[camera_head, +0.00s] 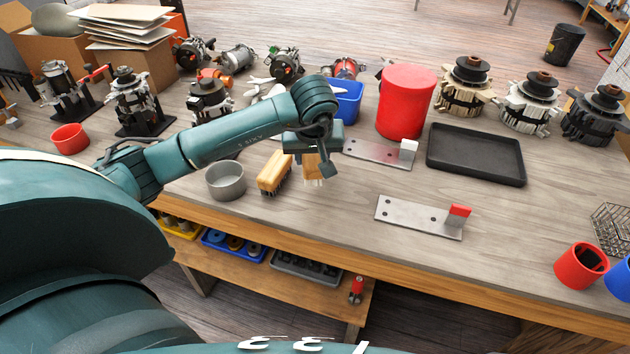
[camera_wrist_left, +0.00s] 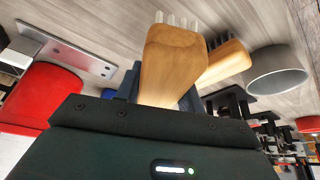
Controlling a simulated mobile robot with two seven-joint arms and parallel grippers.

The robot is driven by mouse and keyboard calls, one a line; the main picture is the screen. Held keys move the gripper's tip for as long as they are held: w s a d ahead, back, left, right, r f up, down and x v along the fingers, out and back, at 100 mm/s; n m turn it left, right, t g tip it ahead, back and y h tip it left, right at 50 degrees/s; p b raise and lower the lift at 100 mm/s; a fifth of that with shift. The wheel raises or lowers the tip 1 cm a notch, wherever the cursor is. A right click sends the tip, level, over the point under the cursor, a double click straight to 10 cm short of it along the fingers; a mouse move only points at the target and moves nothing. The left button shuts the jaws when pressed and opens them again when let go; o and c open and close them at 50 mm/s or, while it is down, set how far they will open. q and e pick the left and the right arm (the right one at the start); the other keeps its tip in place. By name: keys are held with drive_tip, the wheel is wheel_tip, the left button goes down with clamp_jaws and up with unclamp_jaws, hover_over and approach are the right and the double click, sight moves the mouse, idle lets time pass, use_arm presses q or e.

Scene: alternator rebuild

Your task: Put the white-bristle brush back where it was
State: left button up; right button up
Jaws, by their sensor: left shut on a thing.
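My left gripper (camera_head: 314,150) is shut on the white-bristle brush (camera_head: 314,168), a wooden block with pale bristles pointing down. In the left wrist view this brush (camera_wrist_left: 172,62) fills the space in front of the jaws, its bristles toward the top edge. I cannot tell whether the bristles touch the bench. A second wooden brush with dark bristles (camera_head: 274,172) stands on the bench just left of it; it also shows in the left wrist view (camera_wrist_left: 228,60), partly hidden. A metal plate with a white end block (camera_head: 378,153) lies right of the gripper. My right gripper is out of view.
A grey round bowl (camera_head: 226,181) stands left of the brushes. A metal plate with a red block (camera_head: 415,216) lies nearer the front. A red drum (camera_head: 406,102), a blue bin (camera_head: 347,103) and a black tray (camera_head: 475,155) stand behind. Bench around the front plate is clear.

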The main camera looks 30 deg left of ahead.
sight(312, 188)
use_arm(q)
wheel_tip(312, 188, down, 6)
drive_tip(key=shift+s, duration=0.1)
idle(0.4)
drive_tip(key=shift+f, duration=0.15)
drive_tip(key=o, duration=0.9)
